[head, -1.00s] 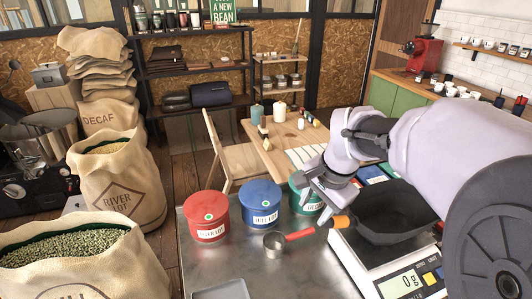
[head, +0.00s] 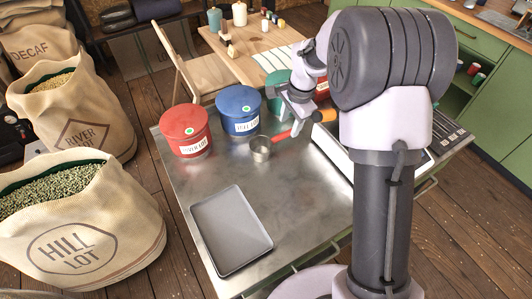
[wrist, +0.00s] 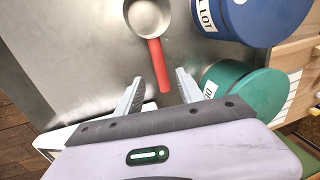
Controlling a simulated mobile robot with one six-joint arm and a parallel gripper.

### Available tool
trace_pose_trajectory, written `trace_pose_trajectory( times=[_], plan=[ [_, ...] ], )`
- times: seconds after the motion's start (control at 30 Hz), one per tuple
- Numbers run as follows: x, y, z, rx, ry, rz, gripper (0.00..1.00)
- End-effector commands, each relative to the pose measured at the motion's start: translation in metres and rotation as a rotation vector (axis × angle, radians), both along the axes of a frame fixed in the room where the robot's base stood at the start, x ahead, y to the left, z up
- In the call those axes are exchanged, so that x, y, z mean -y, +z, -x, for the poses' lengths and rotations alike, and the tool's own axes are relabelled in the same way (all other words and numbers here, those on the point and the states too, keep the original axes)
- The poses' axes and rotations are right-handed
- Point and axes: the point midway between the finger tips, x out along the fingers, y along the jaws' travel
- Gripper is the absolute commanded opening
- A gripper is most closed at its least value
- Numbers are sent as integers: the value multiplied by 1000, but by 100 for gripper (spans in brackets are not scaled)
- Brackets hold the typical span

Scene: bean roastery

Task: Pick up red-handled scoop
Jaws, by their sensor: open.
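The red-handled scoop (head: 261,150) has a round metal bowl and lies on the metal table (head: 310,185), with its handle (head: 284,134) pointing up and right towards my gripper. My gripper (head: 292,120) is open and empty in the head view. In the wrist view the scoop's bowl (wrist: 149,17) is at the top, and its red handle (wrist: 158,64) runs down between the spread fingers (wrist: 159,82) of my gripper, nearer the right one. The handle appears free of both fingers. I cannot tell the exact height between fingers and handle.
A red tin (head: 186,130), a blue tin (head: 239,108) and a green tin (head: 274,97) stand close behind the scoop. In the wrist view the green tin (wrist: 250,92) is close beside the right finger. A grey tray (head: 231,230) lies in front. An orange handle (head: 324,115) is just right.

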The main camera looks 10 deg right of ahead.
Motion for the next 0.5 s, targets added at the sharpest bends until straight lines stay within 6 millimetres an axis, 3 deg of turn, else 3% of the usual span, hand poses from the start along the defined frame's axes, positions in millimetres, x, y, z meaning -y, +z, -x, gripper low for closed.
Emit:
trace_pose_trajectory(
  times=[0.03, 0.23, 0.4, 0.5],
  plan=[
    [-1, -11, -2, 0, 1, 0, 45],
    [-3, -28, -5, 1, 1, 0, 45],
    [-8, -63, -10, 0, -1, -1, 45],
    [-9, -72, -13, 2, 0, 0, 45]
  ],
)
